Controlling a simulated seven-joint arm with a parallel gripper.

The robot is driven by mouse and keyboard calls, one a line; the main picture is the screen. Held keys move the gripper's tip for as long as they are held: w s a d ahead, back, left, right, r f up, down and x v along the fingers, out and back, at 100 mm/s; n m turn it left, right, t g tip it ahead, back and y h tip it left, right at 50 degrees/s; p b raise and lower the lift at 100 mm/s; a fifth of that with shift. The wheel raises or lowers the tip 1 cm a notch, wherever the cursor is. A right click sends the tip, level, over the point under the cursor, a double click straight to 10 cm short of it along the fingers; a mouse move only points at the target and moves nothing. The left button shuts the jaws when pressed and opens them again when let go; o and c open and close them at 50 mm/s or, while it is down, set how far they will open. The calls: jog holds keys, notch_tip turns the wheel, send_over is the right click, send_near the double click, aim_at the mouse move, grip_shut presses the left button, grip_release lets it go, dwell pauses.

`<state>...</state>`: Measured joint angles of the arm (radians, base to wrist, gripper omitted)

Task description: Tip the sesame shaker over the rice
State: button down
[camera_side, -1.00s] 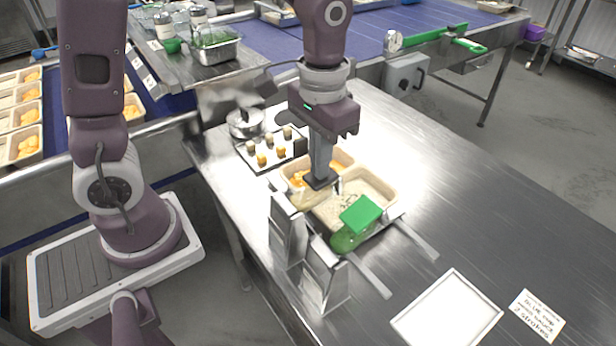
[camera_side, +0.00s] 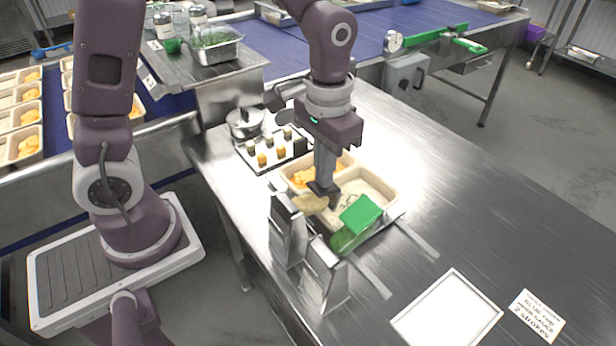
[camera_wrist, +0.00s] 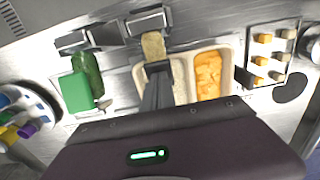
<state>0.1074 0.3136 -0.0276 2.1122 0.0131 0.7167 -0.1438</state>
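The sesame shaker (camera_side: 309,203) has a tan body and appears tilted at the near edge of the food tray. It also shows in the wrist view (camera_wrist: 153,46). My gripper (camera_side: 324,187) is at the shaker's dark end, its fingers close together and apparently shut on it; the fingers partly hide this contact. In the wrist view my gripper (camera_wrist: 158,70) covers part of the shaker and tray. The pale rice (camera_side: 350,199) lies in the tray's right compartment, beside and below my gripper. The tray (camera_side: 391,190) has orange food in its other compartment.
Two steel holders (camera_side: 287,232) (camera_side: 326,277) stand in front. Behind are a small tray of food pieces (camera_side: 244,152) and a lidded pot (camera_side: 243,123).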

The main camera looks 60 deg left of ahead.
jog(key=shift+s+r, duration=0.3)
jog(key=shift+r, duration=0.7)
jog(key=shift+s+r, duration=0.3)
jog(key=shift+r, duration=0.65)
jog(key=shift+s+r, duration=0.3)
jog(key=shift+r, duration=0.7)
notch_tip(320, 180, up, 6)
jog(key=shift+f, duration=3)
